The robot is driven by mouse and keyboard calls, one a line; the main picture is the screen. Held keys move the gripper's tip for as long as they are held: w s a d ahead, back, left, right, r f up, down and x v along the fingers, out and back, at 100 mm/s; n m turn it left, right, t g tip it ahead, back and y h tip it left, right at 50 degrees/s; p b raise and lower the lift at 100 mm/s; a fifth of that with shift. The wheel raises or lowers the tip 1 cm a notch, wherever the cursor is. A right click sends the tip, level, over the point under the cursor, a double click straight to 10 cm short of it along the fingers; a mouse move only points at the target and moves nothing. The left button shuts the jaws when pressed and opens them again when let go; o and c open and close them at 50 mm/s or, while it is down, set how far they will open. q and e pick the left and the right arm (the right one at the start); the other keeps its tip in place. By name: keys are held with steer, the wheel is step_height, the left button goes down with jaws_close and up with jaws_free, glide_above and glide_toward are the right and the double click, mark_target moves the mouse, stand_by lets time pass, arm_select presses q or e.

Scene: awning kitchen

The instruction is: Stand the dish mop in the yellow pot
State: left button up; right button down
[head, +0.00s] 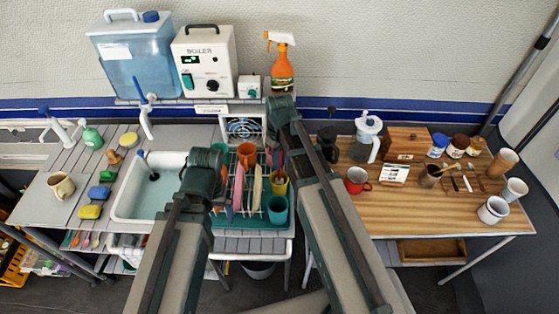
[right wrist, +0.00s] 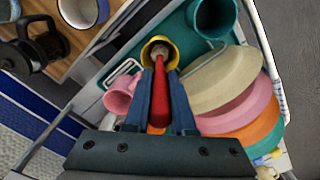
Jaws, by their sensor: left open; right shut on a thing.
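The yellow pot (head: 279,185) stands at the right side of the dish rack, behind a teal cup. In the right wrist view the yellow pot (right wrist: 157,44) lies straight ahead, mouth toward me. My right gripper (right wrist: 162,82) is shut on the red handle of the dish mop (right wrist: 158,108). The mop's far end is at the pot's mouth; how deep it sits I cannot tell. In the head view my right gripper (head: 278,162) is just above the pot, partly hidden by my arm. My left gripper (head: 217,194) is open near the sink and rack, its fingers mostly hidden.
The teal dish rack (head: 254,222) holds several plates, an orange cup (head: 247,151) and a teal cup (head: 277,207) close to the pot. The sink (head: 143,197) is to the left. A wooden table (head: 415,212) with a red mug (head: 356,178) and kettle is to the right.

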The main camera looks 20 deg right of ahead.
steer(key=shift+f, duration=0.15)
steer(key=c, duration=0.7)
jaws_free()
step_height(320, 180, up, 14)
steer(key=p, duration=1.3)
steer(key=shift+p, duration=0.4)
steer(key=shift+f, duration=0.1)
steer(key=s+a+f+b, duration=0.3)
steer(key=s+f+b, duration=0.1)
steer(key=f+b, duration=0.1)
steer(key=s+a+f+m+b, duration=0.1)
steer(key=s+a+f+b, duration=0.3)
steer(key=s+f+b, duration=0.1)
steer(key=s+a+f+m+h+b, duration=0.1)
steer(key=s+a+f+b, duration=0.2)
steer(key=s+f+b, duration=0.2)
steer(key=shift+s+a+f+b, duration=0.1)
steer(key=shift+a+f+b, duration=0.2)
steer(key=shift+f+b, duration=0.45)
